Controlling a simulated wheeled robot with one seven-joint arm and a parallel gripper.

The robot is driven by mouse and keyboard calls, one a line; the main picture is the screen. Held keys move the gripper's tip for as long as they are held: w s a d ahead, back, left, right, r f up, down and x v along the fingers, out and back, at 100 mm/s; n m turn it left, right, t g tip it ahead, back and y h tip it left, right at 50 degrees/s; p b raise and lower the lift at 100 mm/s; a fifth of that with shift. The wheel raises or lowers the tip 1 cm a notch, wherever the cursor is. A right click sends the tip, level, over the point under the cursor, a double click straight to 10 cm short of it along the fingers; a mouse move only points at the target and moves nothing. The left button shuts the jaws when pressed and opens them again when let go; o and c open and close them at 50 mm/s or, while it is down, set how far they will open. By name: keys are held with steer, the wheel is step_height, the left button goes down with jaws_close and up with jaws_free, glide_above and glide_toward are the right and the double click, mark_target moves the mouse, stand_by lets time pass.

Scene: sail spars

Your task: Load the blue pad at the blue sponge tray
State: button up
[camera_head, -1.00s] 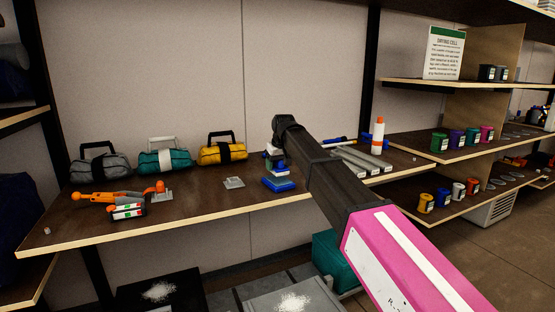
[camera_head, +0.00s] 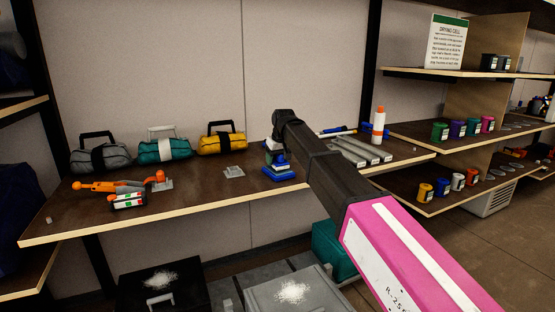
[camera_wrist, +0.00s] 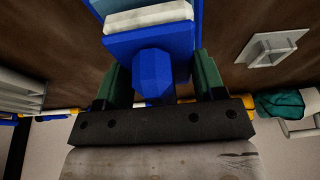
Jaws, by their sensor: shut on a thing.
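My gripper (camera_wrist: 153,88) is shut on the blue pad (camera_wrist: 152,42) by its faceted blue knob, with a dark green finger on each side. Beyond the pad's blue plate, the wrist view shows a whitish slab and a light-blue edge at the top. In the head view my arm's dark end hangs over the table beside the blue sponge tray (camera_head: 279,175). Blue and white pieces stack up just above the tray, partly hidden by my arm. I cannot tell whether the pad touches the sponge.
A small grey plate (camera_head: 234,172) lies left of the tray. Grey, teal and yellow bags stand along the wall. An orange tool (camera_head: 105,186) lies at the left. Grey bars (camera_head: 360,152) and an orange-white bottle (camera_head: 378,125) stand to the right. The front table is mostly clear.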

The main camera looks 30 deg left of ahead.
steer(key=shift+f, duration=0.55)
stand_by(1.4)
steer(key=shift+r, duration=3.55)
